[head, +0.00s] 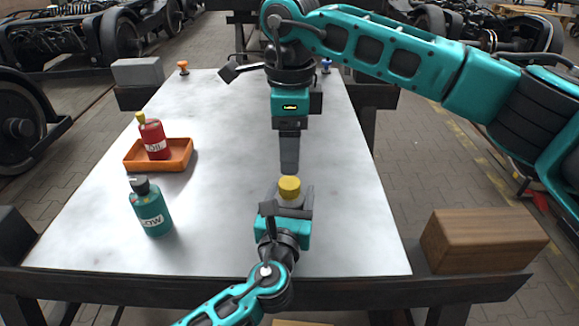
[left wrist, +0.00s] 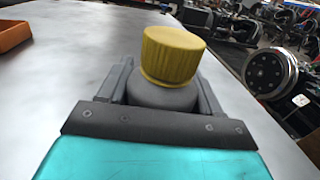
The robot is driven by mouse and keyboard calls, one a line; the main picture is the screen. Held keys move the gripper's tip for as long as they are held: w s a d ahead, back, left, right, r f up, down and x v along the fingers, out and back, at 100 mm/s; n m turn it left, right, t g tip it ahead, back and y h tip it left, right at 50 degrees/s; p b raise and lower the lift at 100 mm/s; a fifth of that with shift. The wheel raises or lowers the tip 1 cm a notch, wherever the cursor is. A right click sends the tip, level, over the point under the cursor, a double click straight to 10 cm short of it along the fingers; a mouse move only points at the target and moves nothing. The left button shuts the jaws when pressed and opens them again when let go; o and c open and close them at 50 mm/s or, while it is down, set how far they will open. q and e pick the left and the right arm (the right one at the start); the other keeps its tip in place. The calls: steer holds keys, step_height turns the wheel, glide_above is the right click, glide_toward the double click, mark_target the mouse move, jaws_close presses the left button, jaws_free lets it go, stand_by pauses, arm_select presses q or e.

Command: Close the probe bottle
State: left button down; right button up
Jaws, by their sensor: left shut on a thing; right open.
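A grey bottle with a ribbed yellow cap stands between the fingers of my left gripper (head: 287,205), near the front middle of the table. In the left wrist view the bottle's grey shoulder (left wrist: 165,96) shows between the fingers, and the yellow cap (left wrist: 171,56) sits on top. I cannot tell how tightly the cap is seated. In the head view the cap (head: 289,188) is just below my right gripper (head: 289,170). The right gripper points down, open and empty, its fingers overlapping in this view. The lower bottle is hidden by the left gripper.
On the pale table (head: 330,240), a red bottle (head: 154,138) stands in an orange tray (head: 180,157) at the left. A teal bottle (head: 151,208) stands in front of it. A wooden block (head: 482,241) is off the right edge, a grey block (head: 138,72) at the back left.

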steer(key=shift+r, duration=2.3)
arm_select(q)
steer(key=shift+c, duration=0.6)
jaws_free()
steer(key=s, duration=0.4)
steer(key=s+a, duration=0.1)
steer(key=s, duration=0.3)
steer(key=s+a+p, duration=0.1)
steer(key=s, duration=0.3)
steer(key=shift+s, duration=0.35)
arm_select(e)
steer(key=shift+r, duration=0.55)
arm_select(q)
steer(key=shift+s, duration=0.1)
